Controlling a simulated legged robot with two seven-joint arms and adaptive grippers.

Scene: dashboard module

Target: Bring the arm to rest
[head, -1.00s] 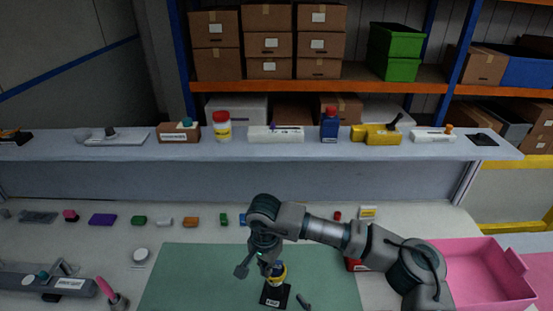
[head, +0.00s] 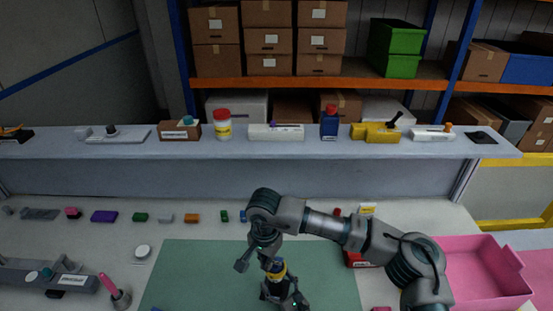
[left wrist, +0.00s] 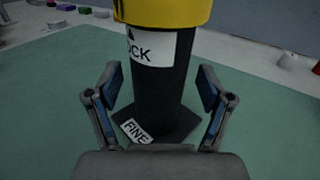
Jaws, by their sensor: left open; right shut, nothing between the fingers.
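A dark post (left wrist: 160,85) with a yellow top stands upright on a dark base (left wrist: 185,125) on the green mat (head: 200,265). Labels on post and base read in part "OCK" and "FINE". My left gripper (left wrist: 158,88) is open, with one finger on each side of the post; whether they touch it I cannot tell. In the head view, the yellow top (head: 277,268) shows above grey gripper parts low in the picture. My right gripper (head: 253,260) is shut and empty, hanging down just left of and above the post; its arm reaches in from the right.
A pink bin (head: 485,270) stands at the right, with a red box (head: 358,259) partly behind my right arm. Several small coloured blocks line the back of the table. A raised shelf (head: 350,149) holds bottles and boxes.

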